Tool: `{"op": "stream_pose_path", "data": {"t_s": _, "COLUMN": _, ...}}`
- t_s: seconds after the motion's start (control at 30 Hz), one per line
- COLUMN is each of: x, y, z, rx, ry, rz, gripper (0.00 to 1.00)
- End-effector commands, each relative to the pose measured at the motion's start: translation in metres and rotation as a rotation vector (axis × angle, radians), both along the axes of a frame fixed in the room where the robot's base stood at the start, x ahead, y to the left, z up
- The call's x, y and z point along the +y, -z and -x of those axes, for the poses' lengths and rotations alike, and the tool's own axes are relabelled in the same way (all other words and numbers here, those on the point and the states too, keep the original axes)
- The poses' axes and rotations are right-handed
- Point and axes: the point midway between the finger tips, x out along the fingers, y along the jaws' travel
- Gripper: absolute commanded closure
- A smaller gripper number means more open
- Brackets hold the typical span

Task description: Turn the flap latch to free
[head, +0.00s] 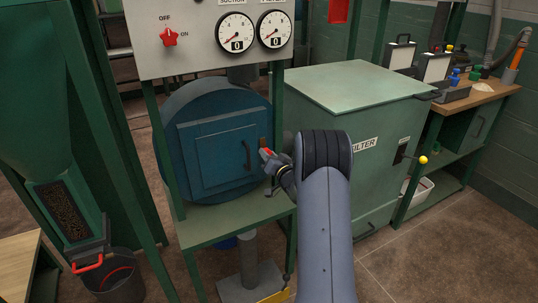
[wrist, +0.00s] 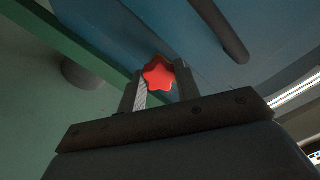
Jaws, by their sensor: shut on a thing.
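The flap latch shows as a red star-shaped knob (wrist: 158,74) between my fingertips in the wrist view. In the head view only a small red part of the latch (head: 266,152) shows at the right edge of the blue housing. My gripper (wrist: 160,82) is shut on this knob, with one finger on each side. In the head view my gripper (head: 270,160) reaches in from the right, partly hidden by my wrist. The square blue flap (head: 215,155) with its dark handle (head: 247,155) looks closed. The latch's exact angle cannot be told.
A panel (head: 200,40) with a red OFF/ON switch and two gauges hangs above the housing. A green filter cabinet (head: 350,90) stands close on the right, behind my arm. A bucket (head: 115,275) stands at the lower left. A workbench (head: 480,95) is at the far right.

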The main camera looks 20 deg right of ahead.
Motion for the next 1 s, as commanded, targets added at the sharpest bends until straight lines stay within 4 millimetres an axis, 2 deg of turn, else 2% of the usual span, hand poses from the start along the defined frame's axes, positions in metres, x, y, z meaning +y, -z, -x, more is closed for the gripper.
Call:
{"op": "stream_pose_path", "data": {"t_s": 0.3, "x": -0.0002, "y": 0.0007, "z": 0.0001, "rx": 0.005, "ry": 0.000, "rz": -0.094, "gripper": 0.92}}
{"op": "stream_pose_path", "data": {"t_s": 0.77, "x": -0.0002, "y": 0.0010, "z": 0.0002, "rx": 0.006, "ry": 0.001, "rz": -0.107, "gripper": 0.92}}
{"op": "stream_pose_path", "data": {"t_s": 0.8, "x": -0.0002, "y": 0.0010, "z": 0.0002, "rx": 0.006, "ry": 0.001, "rz": -0.107, "gripper": 0.67}}
{"op": "stream_pose_path", "data": {"t_s": 1.0, "x": -0.0002, "y": 0.0007, "z": 0.0001, "rx": 0.005, "ry": 0.000, "rz": -0.105, "gripper": 0.51}}
